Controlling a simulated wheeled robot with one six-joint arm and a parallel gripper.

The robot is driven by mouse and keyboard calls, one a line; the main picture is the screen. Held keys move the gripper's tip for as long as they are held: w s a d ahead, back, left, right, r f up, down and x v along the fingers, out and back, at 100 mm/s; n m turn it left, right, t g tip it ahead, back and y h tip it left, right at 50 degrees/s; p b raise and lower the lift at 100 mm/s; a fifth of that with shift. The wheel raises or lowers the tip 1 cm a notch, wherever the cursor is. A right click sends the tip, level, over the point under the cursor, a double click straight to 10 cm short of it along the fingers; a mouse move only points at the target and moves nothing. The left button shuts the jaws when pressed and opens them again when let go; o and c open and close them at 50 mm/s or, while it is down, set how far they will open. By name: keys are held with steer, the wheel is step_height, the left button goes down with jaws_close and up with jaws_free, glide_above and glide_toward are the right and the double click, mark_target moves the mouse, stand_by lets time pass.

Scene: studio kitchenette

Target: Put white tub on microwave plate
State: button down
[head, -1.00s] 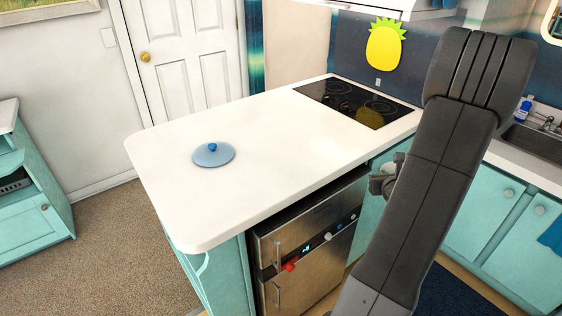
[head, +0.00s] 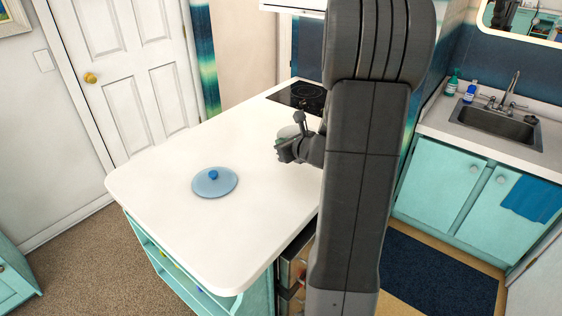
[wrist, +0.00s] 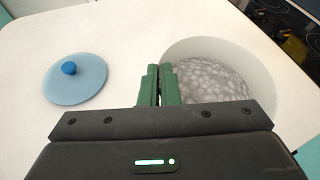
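The white tub (wrist: 262,82) is round and open-topped, with a mottled grey inside or contents, at the right in the wrist view. In the head view only a small pale part of it (head: 288,132) shows behind my gripper (head: 281,151). My gripper's green fingers (wrist: 160,84) are close together at the tub's left rim in the wrist view, one on each side of the wall, and appear shut on it. Whether the tub touches the counter is unclear. I cannot pick out a microwave plate in either view.
A blue lid with a round knob (head: 213,184) lies on the white counter (head: 180,240), left of my gripper. A black cooktop (head: 298,96) is at the counter's far end. A sink (head: 497,125) stands at the right. The counter around the lid is clear.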

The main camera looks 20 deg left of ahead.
steer(key=b, duration=0.1)
glide_above(281, 183)
step_height(281, 183, down, 10)
steer(key=shift+d+r, duration=0.1)
steer(key=shift+r, duration=0.05)
stand_by(0.4)
steer(key=c, duration=1.7)
jaws_free()
steer(key=shift+b, duration=0.3)
